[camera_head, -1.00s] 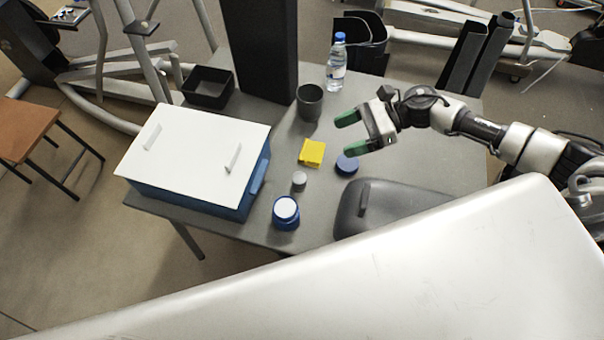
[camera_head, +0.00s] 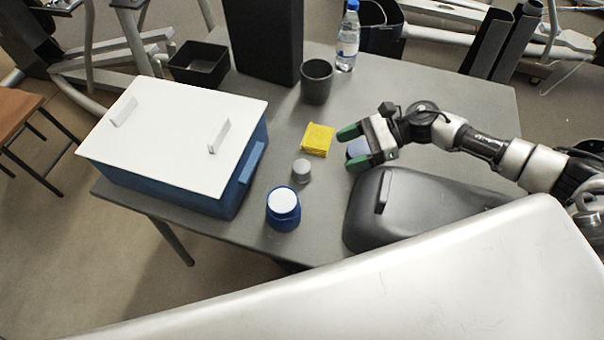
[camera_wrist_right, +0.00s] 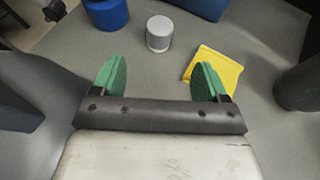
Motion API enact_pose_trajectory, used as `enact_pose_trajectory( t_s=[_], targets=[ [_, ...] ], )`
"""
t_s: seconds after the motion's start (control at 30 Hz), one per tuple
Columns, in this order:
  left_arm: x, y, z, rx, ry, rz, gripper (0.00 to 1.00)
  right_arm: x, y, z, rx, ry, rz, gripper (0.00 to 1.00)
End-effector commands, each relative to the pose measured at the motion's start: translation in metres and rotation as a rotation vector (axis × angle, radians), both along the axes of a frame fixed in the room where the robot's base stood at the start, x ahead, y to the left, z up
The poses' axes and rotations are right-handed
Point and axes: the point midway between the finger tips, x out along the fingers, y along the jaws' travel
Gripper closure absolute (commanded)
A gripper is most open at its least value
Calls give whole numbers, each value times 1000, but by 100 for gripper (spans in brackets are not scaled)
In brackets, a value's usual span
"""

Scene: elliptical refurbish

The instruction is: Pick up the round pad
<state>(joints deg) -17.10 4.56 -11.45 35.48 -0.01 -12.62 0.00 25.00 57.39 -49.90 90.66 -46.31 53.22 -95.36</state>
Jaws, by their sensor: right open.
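My left gripper is not in view.
A yellow pad (camera_head: 317,140), grey cylinder (camera_head: 301,171) and blue jar (camera_head: 283,209) lie left of the gripper. A dark grey case (camera_head: 425,205) stands just in front. A white-lidded blue box (camera_head: 175,135), dark cup (camera_head: 317,82) and bottle (camera_head: 347,40) are farther away.

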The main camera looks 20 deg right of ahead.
Motion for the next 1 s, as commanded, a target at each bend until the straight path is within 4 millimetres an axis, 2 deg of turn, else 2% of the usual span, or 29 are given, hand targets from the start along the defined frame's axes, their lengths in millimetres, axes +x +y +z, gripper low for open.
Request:
enact_pose_trajectory(
  t_s=[0.2, 0.47, 0.7, 0.83, 1.0],
  targets=[
    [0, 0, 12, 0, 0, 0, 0, 4, 35, -10, 2, 0, 3, 25],
    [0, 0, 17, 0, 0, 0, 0, 6, 54, -19, 2, 0, 2, 25],
    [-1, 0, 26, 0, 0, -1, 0, 11, 90, -33, 2, -1, 1, 25],
    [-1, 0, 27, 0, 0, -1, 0, 12, 99, -38, 1, -1, 1, 25],
    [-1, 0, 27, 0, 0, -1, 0, 12, 100, -40, 0, -1, 1, 25]
  ],
)
